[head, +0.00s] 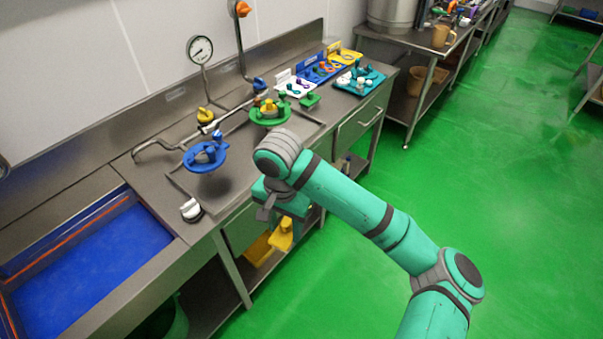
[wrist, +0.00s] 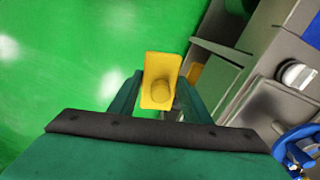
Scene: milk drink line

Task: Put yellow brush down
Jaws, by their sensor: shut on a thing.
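The yellow brush (head: 282,236) hangs below my gripper (head: 281,212) in the head view, just in front of the steel counter's front edge. In the wrist view the yellow brush (wrist: 160,78) sits between the two green fingers of my gripper (wrist: 160,98), which is shut on it. Its lower end is clear of the counter top, and green floor shows behind it. The fingers' contact with the brush is partly hidden by my gripper body.
A yellow item (head: 259,250) lies low under the counter. A blue-lined basin (head: 85,265) is left. Colored trays (head: 320,73) stand at the back.

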